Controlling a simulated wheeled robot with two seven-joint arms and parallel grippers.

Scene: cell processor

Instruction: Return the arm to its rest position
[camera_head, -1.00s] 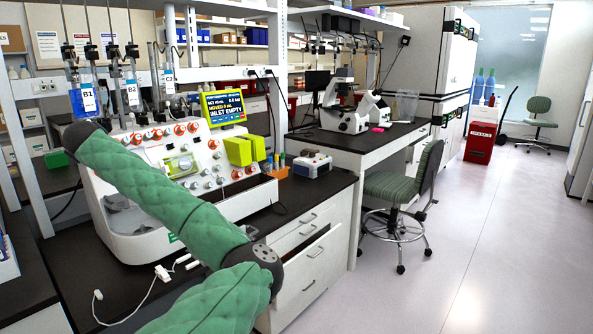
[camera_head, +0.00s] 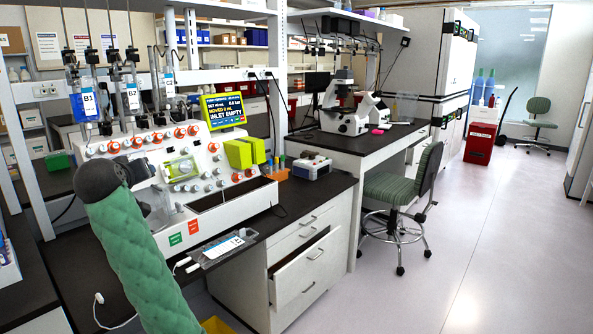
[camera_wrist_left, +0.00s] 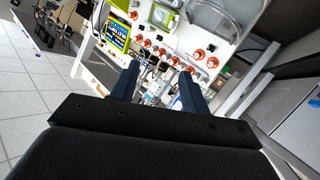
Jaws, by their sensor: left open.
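My left arm (camera_head: 140,250), in green padding, rises from the bottom of the head view in front of the cell processor (camera_head: 215,175). Its dark joint (camera_head: 100,180) covers part of the machine's left side. Small labelled items show between the fingers, too small to tell if touched. My right gripper is in neither view.
A clear labelled bag (camera_head: 222,250) lies at the bench's front edge. Bags B1 (camera_head: 88,102), B2 and C2 hang above the processor. A drawer (camera_head: 307,275) stands partly open. A yellow bin (camera_head: 215,325) shows below. A chair (camera_head: 400,190) stands right; the floor (camera_head: 480,240) there is clear.

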